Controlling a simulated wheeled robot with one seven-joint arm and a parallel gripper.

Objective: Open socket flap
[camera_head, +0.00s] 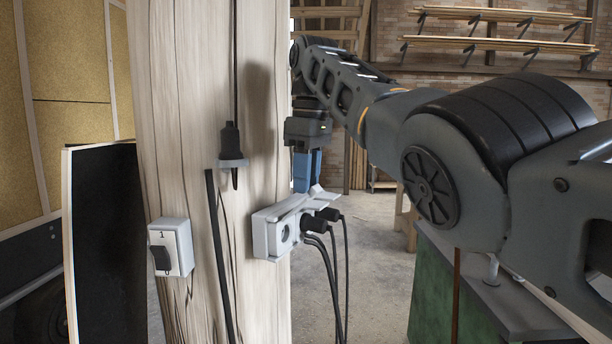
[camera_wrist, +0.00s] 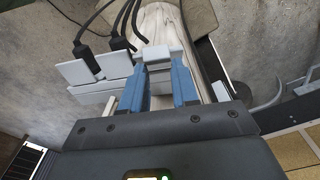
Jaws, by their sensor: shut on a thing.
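The white socket block (camera_head: 262,236) is fixed to the wooden post and has several outlets in a row. Its left outlet (camera_head: 286,233) shows a bare round face, with its flap apparently lifted. Black plugs (camera_head: 314,224) sit in the outlets to the right. My gripper (camera_head: 303,188) reaches down from above to the block's top edge. In the wrist view, the blue fingers of my gripper (camera_wrist: 160,78) are on either side of a white piece, which appears to be the socket flap (camera_wrist: 157,54). In the head view, the fingers partly hide the contact.
Black cables (camera_head: 334,275) hang below the plugs. A light switch (camera_head: 171,247) and a hanging black plug (camera_head: 231,145) are on the post (camera_head: 175,120) to the left. A green-sided bench (camera_head: 432,290) stands at the lower right.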

